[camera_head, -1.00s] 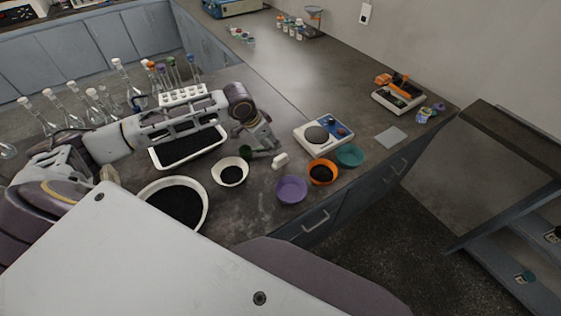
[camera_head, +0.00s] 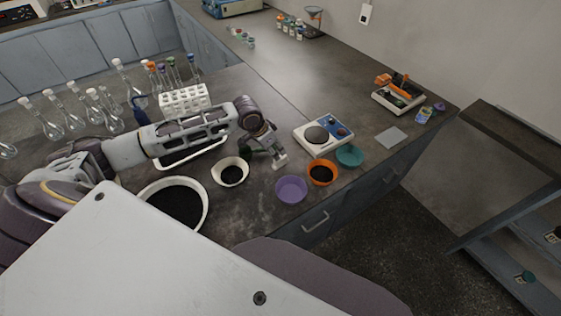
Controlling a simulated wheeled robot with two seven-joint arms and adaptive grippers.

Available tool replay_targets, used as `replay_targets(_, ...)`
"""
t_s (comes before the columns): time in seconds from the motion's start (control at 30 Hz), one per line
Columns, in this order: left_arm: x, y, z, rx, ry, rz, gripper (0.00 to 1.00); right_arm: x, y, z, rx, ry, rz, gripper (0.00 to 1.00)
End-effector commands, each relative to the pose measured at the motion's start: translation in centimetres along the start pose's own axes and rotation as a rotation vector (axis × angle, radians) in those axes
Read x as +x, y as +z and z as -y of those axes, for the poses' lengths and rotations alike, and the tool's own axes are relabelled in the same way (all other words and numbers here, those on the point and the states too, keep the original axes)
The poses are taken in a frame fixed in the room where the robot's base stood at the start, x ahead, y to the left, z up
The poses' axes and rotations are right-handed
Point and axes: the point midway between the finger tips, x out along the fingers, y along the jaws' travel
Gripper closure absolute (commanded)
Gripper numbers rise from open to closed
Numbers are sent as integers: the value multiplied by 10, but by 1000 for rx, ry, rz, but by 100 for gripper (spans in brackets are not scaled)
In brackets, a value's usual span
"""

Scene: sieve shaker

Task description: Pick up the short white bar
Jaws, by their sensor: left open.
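The short white bar (camera_head: 281,160) lies on the dark bench, left of the orange bowl and behind the purple bowl. My left gripper (camera_head: 277,158) comes in from the left and points down at the bar. Its fingers are open around or just over the bar and hide part of it. I cannot tell whether they touch it. My right gripper is not in view.
A purple bowl (camera_head: 291,189), an orange bowl (camera_head: 321,172) with dark powder and a teal bowl (camera_head: 349,156) stand close to the right. A cream bowl (camera_head: 230,171) is left. A balance (camera_head: 323,134) is behind. Flasks (camera_head: 72,119) stand far left.

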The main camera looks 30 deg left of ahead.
Motion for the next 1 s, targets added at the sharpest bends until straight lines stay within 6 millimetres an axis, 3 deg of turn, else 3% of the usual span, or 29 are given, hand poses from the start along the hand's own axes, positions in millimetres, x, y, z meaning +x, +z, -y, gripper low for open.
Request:
replay_targets(0.3,32,0,0,-1,1,0,52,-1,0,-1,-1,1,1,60)
replay_targets(0.77,36,0,0,0,0,0,52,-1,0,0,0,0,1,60)
replay_targets(1.0,49,-1,-1,0,0,0,52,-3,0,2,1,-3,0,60)
